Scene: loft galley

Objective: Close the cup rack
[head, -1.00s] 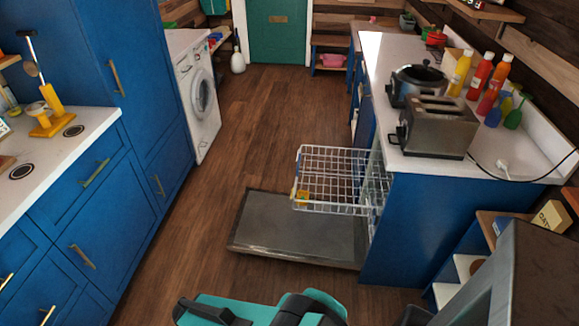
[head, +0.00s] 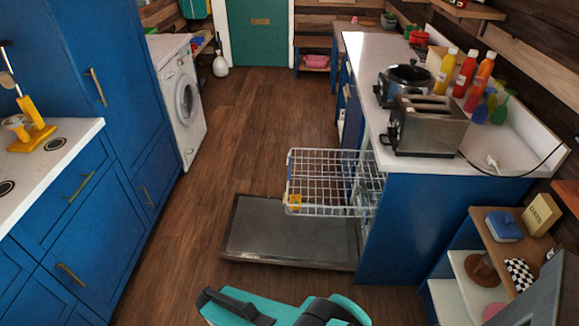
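The cup rack (head: 325,181) is a white wire basket pulled out to the left from the dishwasher under the right counter. It hangs above the dishwasher's open door (head: 285,236), which lies flat just above the floor. A small yellow item (head: 294,201) shows at the rack's left front corner. Part of my teal and black arm shows at the bottom middle, nearer to me than the open door and apart from the rack. I cannot make out my gripper's fingertips.
Blue cabinets (head: 85,200) line the left side. The right counter (head: 375,60) carries a toaster (head: 428,125), a cooker pot (head: 405,82) and several bottles. A low shelf (head: 480,262) stands at the lower right. Wooden floor (head: 255,120) is clear in the middle.

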